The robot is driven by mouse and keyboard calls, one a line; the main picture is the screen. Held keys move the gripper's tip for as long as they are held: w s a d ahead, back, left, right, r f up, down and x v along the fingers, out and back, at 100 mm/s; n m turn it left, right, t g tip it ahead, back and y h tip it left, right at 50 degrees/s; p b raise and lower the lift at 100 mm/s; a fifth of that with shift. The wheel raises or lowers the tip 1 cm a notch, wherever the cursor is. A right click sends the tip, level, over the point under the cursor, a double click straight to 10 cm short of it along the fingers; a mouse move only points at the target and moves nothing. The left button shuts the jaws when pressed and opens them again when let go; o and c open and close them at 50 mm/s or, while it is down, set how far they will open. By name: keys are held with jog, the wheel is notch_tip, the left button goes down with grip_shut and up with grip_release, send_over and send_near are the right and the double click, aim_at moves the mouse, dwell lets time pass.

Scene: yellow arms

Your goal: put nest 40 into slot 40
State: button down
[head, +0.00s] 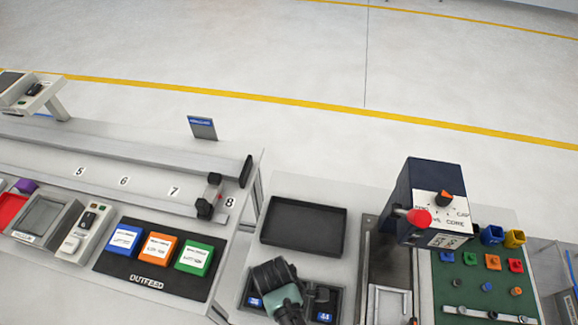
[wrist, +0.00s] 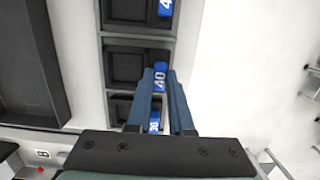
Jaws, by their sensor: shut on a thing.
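In the wrist view, my gripper (wrist: 160,75) is shut on a blue block marked 40 (wrist: 160,79), which I take to be the tab of nest 40. The tab sits beside a black square compartment (wrist: 125,66), in the middle of a column of black compartments. I cannot tell whether the nest is seated in its slot or held above it. A compartment above (wrist: 125,10) has a blue tab at its right. A blue tab marked 38 (wrist: 154,122) shows between my fingers. In the head view, my arm hides the fingertips and the middle of the black rack (head: 334,297).
An empty black tray (head: 303,226) lies behind the rack. A dark control box (head: 432,190) with a red knob stands to the right, beside a green board (head: 455,285) with coloured blocks. The OUTFEED mat (head: 148,281) with blue, orange and green boxes lies left.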

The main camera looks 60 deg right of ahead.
jog(key=shift+f+b, duration=0.3)
jog(key=shift+f, duration=0.4)
dwell(0.5)
jog(key=c, duration=0.7)
grip_release()
jog(key=shift+c, duration=0.2)
notch_tip(320, 180, up, 13)
jog(key=w+b, duration=0.1)
jog(key=shift+w+a, duration=0.2)
jog(key=shift+a, duration=0.15)
jog(key=shift+f, duration=0.1)
